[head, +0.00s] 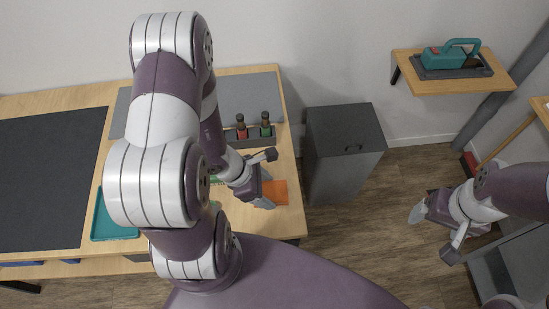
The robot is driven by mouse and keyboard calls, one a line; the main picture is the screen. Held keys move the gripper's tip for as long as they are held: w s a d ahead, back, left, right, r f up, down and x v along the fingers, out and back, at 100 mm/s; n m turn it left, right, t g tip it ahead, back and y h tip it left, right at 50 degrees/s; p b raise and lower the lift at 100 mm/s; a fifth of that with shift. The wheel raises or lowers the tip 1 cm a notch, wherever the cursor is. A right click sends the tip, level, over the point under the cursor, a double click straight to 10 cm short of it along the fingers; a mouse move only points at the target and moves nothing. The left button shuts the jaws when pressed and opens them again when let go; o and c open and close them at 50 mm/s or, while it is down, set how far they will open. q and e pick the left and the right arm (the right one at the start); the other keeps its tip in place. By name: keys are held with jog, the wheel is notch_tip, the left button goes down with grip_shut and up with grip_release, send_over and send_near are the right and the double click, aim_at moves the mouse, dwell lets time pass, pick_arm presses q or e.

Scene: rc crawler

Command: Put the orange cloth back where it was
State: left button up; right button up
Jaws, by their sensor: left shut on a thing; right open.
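The orange cloth (280,192) is a small flat orange patch at the right end of the wooden workbench (285,225), close to its right edge. My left gripper (266,203) is at the cloth's left side, shut on it, and hides part of it. I cannot tell whether the cloth touches the bench top or is just above it. My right gripper (417,213) is open and empty over the floor at the right, well away from the cloth.
A dark holder (250,138) with red and green bottles stands behind the cloth. A teal tray (112,236) and black mat (45,180) lie left. A grey bin (345,145) stands right of the bench. A wall shelf (440,87) holds a teal tool (450,56).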

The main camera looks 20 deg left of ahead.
pick_arm(q)
jog(key=shift+n, duration=0.3)
jog(key=w+a+f+p, duration=0.1)
jog(key=w+a+f, duration=0.1)
jog(key=w, duration=0.1)
jog(key=w+a+f, duration=0.2)
jog(key=w, duration=0.1)
jog(key=w+a+f+p, duration=0.1)
jog(key=w+a+f, duration=0.1)
jog(key=w, duration=0.1)
jog(key=shift+w+f+p, duration=0.25)
jog(key=shift+p, duration=0.1)
jog(key=f, duration=0.3)
jog(key=shift+w+f+p, duration=0.3)
jog(key=shift+a+f, duration=0.2)
jog(key=shift+f, duration=0.25)
pick_arm(e)
jog(key=r, duration=0.3)
jog(key=shift+w+a+r, duration=0.15)
jog(key=shift+w+r, duration=0.05)
jog(key=shift+f, duration=0.1)
pick_arm(q)
jog(key=shift+d+f, duration=0.1)
jog(key=shift+f, duration=0.1)
jog(key=o, duration=0.9)
pick_arm(e)
jog(key=shift+f, duration=0.1)
